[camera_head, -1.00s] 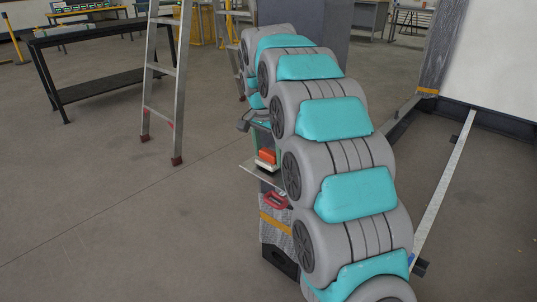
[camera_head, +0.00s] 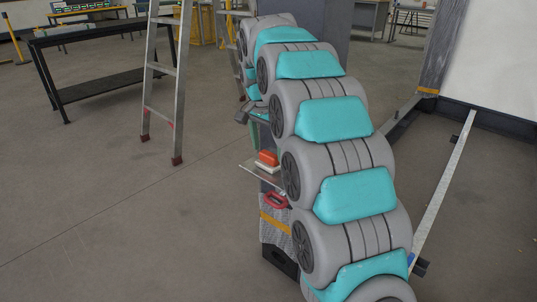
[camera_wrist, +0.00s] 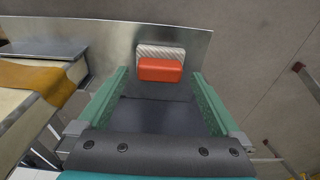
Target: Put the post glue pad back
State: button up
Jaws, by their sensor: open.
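The glue pad, an orange-red block (camera_wrist: 160,70) with a pale ribbed part (camera_wrist: 160,51) behind it, sits on a thin metal plate (camera_wrist: 105,35) in the wrist view. In the head view the orange block (camera_head: 267,158) shows on the plate (camera_head: 250,169) beside a post (camera_head: 276,236) with a yellow band. My gripper (camera_wrist: 161,76) is open, its green fingers pointing toward the pad. The pad appears between the fingertips in the picture; I cannot tell whether they touch it. In the head view my arm hides most of the gripper.
A red handle-like part (camera_head: 276,200) is on the post below the plate. A ladder (camera_head: 165,85) and a black table (camera_head: 105,80) stand to the left. A white panel (camera_head: 494,60) stands at the right. The floor at the left front is clear.

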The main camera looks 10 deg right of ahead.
aim_at(265, 164)
notch_tip(265, 164, up, 9)
jog(key=shift+s+a, duration=0.3)
jog(key=shift+a, duration=0.15)
jog(key=s+f+n+g, duration=0.1)
jog(key=s+f+n, duration=0.2)
jog(key=s, duration=1.1)
jog(key=s+f+n, duration=0.4)
jog(key=s+f, duration=0.5)
jog(key=s, duration=0.5)
jog(key=s+d+f+n+g+y, duration=0.1)
jog(key=s+f+n, duration=0.2)
jog(key=s, duration=1.1)
notch_tip(265, 164, down, 3)
jog(key=shift+s+f+n+g, duration=0.15)
jog(key=shift+s+n+g, duration=0.15)
jog(key=shift+s+n, duration=0.1)
